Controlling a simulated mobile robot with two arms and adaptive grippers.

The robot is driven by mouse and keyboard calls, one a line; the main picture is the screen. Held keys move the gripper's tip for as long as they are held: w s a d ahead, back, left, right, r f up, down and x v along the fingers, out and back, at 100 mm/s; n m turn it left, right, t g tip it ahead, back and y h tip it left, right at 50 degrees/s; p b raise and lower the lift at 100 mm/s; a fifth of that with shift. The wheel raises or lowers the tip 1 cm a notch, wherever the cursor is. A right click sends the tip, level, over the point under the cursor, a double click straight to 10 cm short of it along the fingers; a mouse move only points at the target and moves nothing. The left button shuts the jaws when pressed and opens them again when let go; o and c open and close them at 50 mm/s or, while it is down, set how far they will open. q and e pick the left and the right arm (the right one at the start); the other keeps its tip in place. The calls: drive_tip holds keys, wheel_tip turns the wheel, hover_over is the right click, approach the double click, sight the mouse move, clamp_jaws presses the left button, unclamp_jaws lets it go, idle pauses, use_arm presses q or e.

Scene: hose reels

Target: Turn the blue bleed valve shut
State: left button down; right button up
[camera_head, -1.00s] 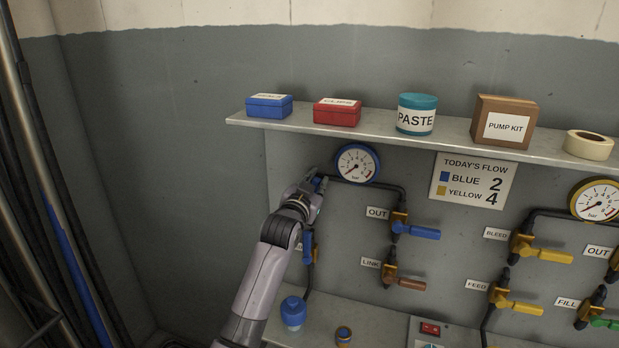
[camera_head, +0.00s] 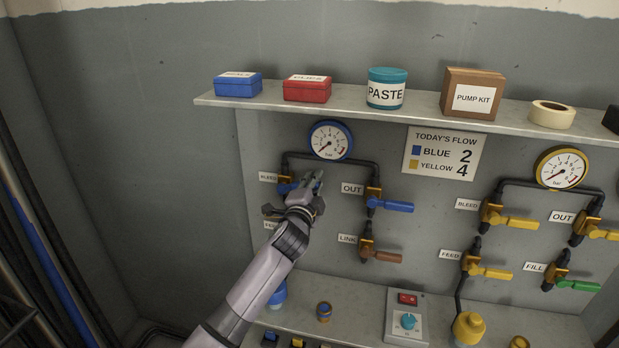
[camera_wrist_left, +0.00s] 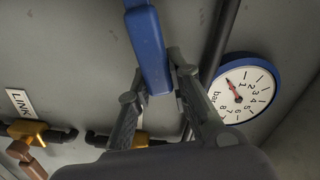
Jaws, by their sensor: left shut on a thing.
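The blue bleed valve's lever (camera_head: 287,187) shows beside the BLEED label (camera_head: 268,177), below the blue-rimmed gauge (camera_head: 330,140). It points roughly right in the head view, toward my left gripper (camera_head: 305,187), which partly covers it. In the left wrist view the blue lever (camera_wrist_left: 148,45) comes down from the top edge, its end between the two fingers of my left gripper (camera_wrist_left: 158,90). The left gripper is shut on the lever. The valve body is mostly hidden. My right gripper is not in view.
The blue OUT valve (camera_head: 390,205) sits close to the right, with the brown-handled LINK valve (camera_head: 380,254) below it. The shelf (camera_head: 300,110) with boxes and a jar is above. My left arm hides most of the lower blue valve.

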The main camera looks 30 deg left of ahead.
use_arm(q)
drive_tip(key=shift+d+f+m+b, duration=0.15)
drive_tip(key=shift+f+m+b, duration=0.05)
drive_tip(key=shift+f+m, duration=0.75)
drive_tip(key=shift+d+f+m+b, duration=0.15)
drive_tip(key=shift+f+m+b, duration=0.05)
drive_tip(key=shift+f+m, duration=0.75)
drive_tip(key=shift+r, duration=0.1)
drive_tip(key=c, duration=1.4)
unclamp_jaws()
drive_tip(key=shift+w, duration=0.1)
drive_tip(key=shift+c, duration=0.2)
drive_tip(key=v, duration=1.2)
